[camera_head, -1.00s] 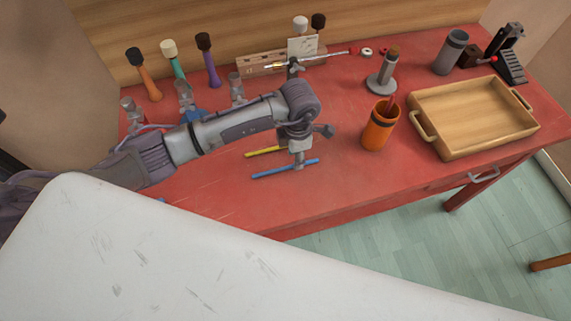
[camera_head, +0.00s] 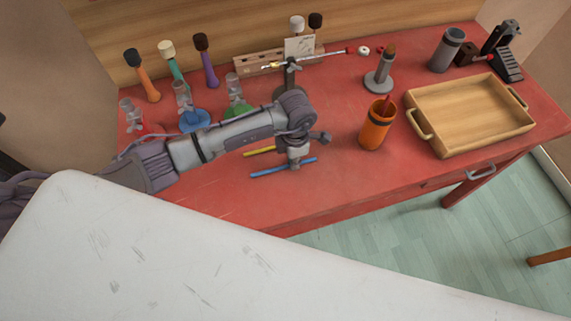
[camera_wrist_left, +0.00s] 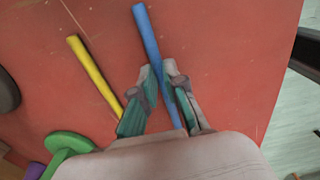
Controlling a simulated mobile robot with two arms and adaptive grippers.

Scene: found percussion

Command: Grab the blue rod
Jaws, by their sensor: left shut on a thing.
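The blue rod (camera_head: 268,171) lies near the front of the red table. In the left wrist view the blue rod (camera_wrist_left: 148,32) runs from the top down between the two fingers. My left gripper (camera_head: 294,166) is over the middle of the rod and shut on it; it also shows in the left wrist view (camera_wrist_left: 164,82). From the head it hides the rod's middle. I cannot tell whether the rod touches the table. My right gripper is not in view.
A yellow rod (camera_head: 259,151) lies just behind the blue one; it also shows in the left wrist view (camera_wrist_left: 94,72). An orange cup (camera_head: 374,132) and a wooden tray (camera_head: 446,150) stand to the right. Flasks with coloured bases and several mallets stand behind my arm.

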